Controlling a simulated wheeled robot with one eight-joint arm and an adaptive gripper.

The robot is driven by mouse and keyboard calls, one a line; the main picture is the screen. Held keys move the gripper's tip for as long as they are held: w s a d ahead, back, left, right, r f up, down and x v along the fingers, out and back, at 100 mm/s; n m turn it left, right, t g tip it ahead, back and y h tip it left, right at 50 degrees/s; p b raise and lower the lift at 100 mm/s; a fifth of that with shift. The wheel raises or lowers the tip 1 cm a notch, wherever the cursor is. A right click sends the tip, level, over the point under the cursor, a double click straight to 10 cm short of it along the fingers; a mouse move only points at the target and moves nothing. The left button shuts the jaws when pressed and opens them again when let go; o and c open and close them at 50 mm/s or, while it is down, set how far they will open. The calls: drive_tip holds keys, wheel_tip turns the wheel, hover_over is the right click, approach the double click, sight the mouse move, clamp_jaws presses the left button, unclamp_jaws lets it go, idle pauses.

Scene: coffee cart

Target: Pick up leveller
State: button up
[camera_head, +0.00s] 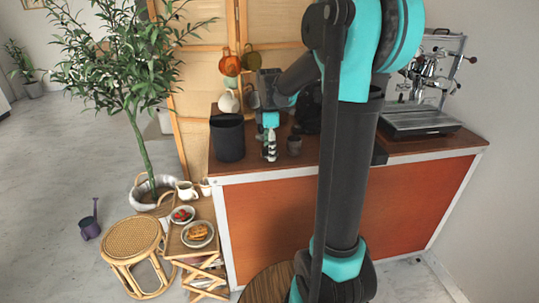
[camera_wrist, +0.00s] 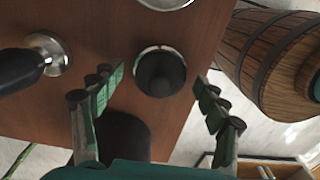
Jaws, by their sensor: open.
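The leveller appears to be the small round piece with a black top and a pale metal rim (camera_wrist: 160,74), standing on the brown counter in the wrist view. My gripper (camera_wrist: 160,82) is open, with one green-padded finger on each side of this piece and visible gaps to both. Nothing is held. In the head view, my gripper (camera_head: 270,150) points down over the counter's front edge. A small dark grey cylinder (camera_head: 294,145) stands just right of it, probably the same piece; I cannot tell for sure.
A wooden barrel (camera_wrist: 265,58) stands beyond the counter edge at right. In the head view, a black bin (camera_head: 227,140) stands left of my gripper, and an espresso machine (camera_head: 420,115) is far right.

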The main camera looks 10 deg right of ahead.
drive_tip(key=c, duration=1.4)
